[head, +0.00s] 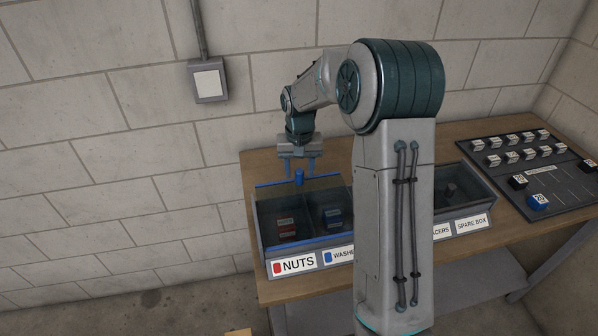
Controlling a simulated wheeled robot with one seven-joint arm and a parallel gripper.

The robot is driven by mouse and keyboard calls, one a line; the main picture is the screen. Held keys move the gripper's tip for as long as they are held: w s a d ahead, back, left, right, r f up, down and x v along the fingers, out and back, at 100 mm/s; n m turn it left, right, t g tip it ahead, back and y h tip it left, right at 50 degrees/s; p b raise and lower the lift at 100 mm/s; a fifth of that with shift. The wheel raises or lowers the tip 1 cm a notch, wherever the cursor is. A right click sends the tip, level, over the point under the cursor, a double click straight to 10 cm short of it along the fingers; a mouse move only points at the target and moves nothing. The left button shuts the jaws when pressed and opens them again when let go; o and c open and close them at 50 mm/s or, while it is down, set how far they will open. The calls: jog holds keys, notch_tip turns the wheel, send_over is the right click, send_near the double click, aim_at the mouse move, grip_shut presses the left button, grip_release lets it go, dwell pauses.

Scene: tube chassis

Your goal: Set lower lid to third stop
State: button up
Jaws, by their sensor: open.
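A lid (270,200) shows as a dark see-through panel with a blue edge over the left end of the bin row in the head view. A small blue knob (299,177) stands upright at its far edge. My gripper (300,170) points down with its two fingers apart, one to each side of the knob's top. I cannot tell whether the fingers touch the knob. Stop marks for the lid are not readable, and my arm hides the middle of the bin row.
The bins carry labels, with NUTS (293,265) at left and SPARE BOX (472,226) at right. A dark board (560,196) with several white-labelled blocks lies right on the wooden table (258,165). A grey box (208,80) hangs on the block wall behind.

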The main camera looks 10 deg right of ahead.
jog(key=shift+f, duration=1)
